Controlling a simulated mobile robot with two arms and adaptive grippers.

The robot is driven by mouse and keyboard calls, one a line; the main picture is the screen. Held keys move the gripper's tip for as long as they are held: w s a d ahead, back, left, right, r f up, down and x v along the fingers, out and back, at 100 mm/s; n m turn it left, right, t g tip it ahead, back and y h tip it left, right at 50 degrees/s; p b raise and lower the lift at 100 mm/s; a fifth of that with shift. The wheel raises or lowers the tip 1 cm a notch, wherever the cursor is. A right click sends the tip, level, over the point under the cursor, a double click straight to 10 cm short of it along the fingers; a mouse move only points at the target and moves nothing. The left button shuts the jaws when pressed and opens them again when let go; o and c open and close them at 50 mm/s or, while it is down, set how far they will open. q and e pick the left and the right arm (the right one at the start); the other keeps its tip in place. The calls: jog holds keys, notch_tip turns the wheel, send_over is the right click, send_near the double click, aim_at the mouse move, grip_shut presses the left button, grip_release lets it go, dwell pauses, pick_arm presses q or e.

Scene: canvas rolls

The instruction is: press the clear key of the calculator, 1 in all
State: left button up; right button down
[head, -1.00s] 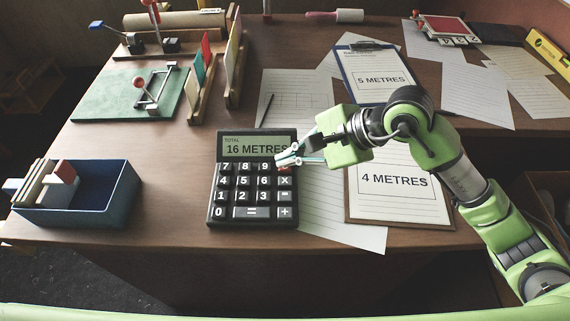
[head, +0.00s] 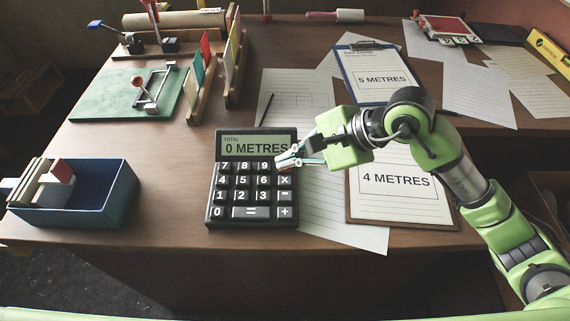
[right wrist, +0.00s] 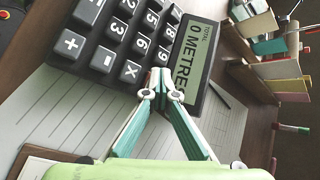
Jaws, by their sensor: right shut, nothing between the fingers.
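The black calculator (head: 253,180) lies on the desk, and its display (head: 256,146) reads "TOTAL 0 METRES". It also shows in the right wrist view (right wrist: 150,40). My right gripper (head: 282,162) is shut and empty, with its fingertips over the top right key beside the 9. In the right wrist view my gripper (right wrist: 160,75) hides that key, just below the display. I cannot tell whether the tips touch it. My left gripper is not in view.
A clipboard reading "4 METRES" (head: 398,211) and loose papers lie under and beside my right arm. Another clipboard reads "5 METRES" (head: 378,90). A blue box (head: 85,210) stands at left, and wooden racks with coloured cards (head: 209,65) stand behind.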

dwell(0.4)
jog(key=shift+r, duration=0.8)
jog(key=shift+r+p, duration=1.25)
jog(key=shift+r, duration=1.25)
